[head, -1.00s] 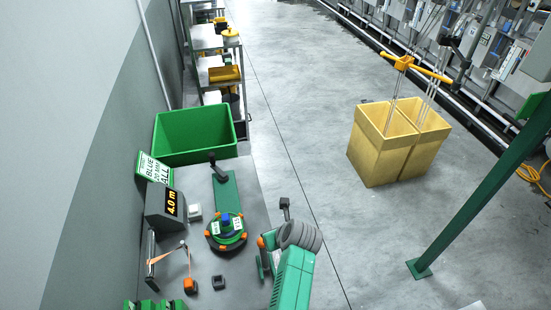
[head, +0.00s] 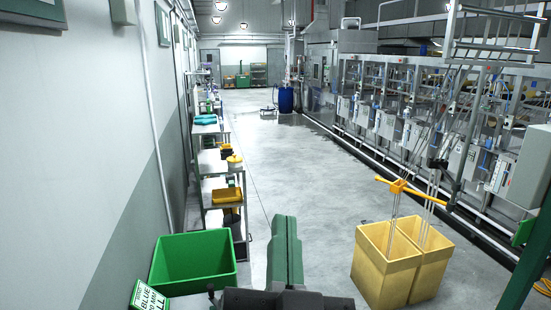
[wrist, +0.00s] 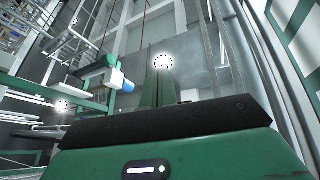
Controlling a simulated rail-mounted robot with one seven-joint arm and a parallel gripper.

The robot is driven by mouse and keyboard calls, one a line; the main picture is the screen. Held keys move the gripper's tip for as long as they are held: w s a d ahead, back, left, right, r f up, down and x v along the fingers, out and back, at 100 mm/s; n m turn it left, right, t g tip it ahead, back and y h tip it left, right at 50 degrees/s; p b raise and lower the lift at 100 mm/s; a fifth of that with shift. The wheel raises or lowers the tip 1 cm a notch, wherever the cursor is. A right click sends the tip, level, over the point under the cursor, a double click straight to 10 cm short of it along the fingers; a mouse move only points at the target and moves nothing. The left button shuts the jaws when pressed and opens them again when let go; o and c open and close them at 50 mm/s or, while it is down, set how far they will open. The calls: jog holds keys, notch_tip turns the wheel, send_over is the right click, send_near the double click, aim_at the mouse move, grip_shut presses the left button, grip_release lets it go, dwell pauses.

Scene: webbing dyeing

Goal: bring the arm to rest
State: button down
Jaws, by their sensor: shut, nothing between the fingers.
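My gripper (wrist: 162,75) shows in the wrist view as green fingers close together above a black plate and a green body. The fingers are shut with nothing between them. They point up toward bright ceiling lights and high grey walls.
A green bin (head: 157,262) and a green-white sign (head: 148,296) stand at lower left. Twin yellow bins (head: 385,277) under a yellow hanger (head: 403,187) stand at right. Shelves (head: 211,163) line the left wall, machines (head: 400,110) the right. The aisle floor (head: 270,165) is clear.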

jog(key=s+a+r+n+t, duration=0.1)
jog(key=s+r+n+t, duration=0.1)
jog(key=s+r, duration=0.3)
jog(key=shift+s+n, duration=0.7)
jog(key=shift+s, duration=0.4)
